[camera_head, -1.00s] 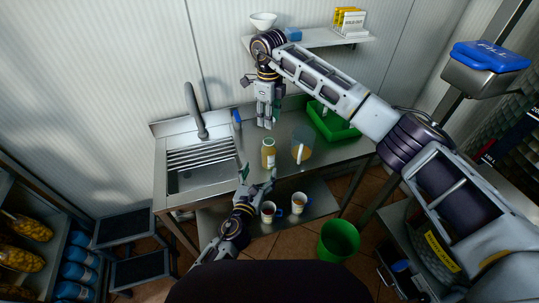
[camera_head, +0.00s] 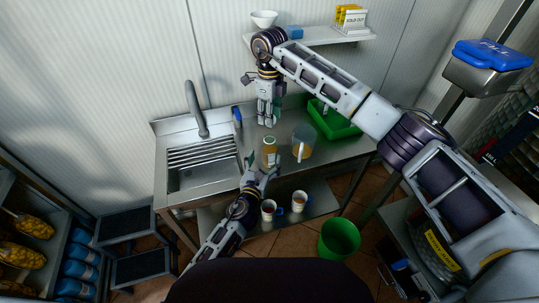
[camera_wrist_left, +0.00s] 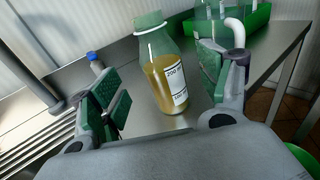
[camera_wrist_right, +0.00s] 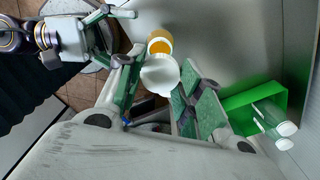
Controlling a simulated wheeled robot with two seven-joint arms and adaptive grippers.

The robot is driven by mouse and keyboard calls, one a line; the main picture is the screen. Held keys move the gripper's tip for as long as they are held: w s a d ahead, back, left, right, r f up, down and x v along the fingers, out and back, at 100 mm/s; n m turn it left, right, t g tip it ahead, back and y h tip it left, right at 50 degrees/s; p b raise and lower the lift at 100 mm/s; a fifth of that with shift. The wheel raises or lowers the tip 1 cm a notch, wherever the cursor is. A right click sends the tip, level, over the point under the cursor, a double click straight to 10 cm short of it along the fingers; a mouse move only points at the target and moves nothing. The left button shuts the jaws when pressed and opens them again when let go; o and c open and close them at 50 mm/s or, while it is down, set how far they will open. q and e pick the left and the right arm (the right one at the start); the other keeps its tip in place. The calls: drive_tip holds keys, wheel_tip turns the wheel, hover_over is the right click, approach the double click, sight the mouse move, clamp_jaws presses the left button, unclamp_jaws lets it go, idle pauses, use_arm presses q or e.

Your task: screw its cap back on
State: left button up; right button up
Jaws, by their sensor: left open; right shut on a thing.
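A clear bottle (camera_head: 269,152) of amber liquid with a white label stands upright on the steel table. In the left wrist view the bottle (camera_wrist_left: 168,75) shows a green-tinted upper part with a pale ring at its neck. My left gripper (camera_head: 263,164) is open, low in front of the bottle, with its fingers apart to either side of it. My right gripper (camera_head: 268,118) points down behind the bottle. In the right wrist view its fingers are shut on a white round thing (camera_wrist_right: 160,76), which looks like the cap. The head view does not show this thing clearly.
A jug (camera_head: 303,142) with a white handle stands close right of the bottle. A green crate (camera_head: 345,131) is behind it. A sink (camera_head: 190,180) with a tap (camera_head: 195,105) is left. Two mugs stand on the shelf below. A green bin (camera_head: 339,240) is on the floor.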

sight(267, 154)
use_arm(q)
drive_tip(key=shift+x, duration=3.4)
drive_tip(key=shift+c, duration=0.3)
drive_tip(key=c, duration=1.5)
use_arm(e)
drive_tip(key=shift+f, duration=2.5)
drive_tip(key=shift+f, duration=0.15)
drive_tip(key=shift+f, duration=0.75)
drive_tip(key=shift+f, duration=0.55)
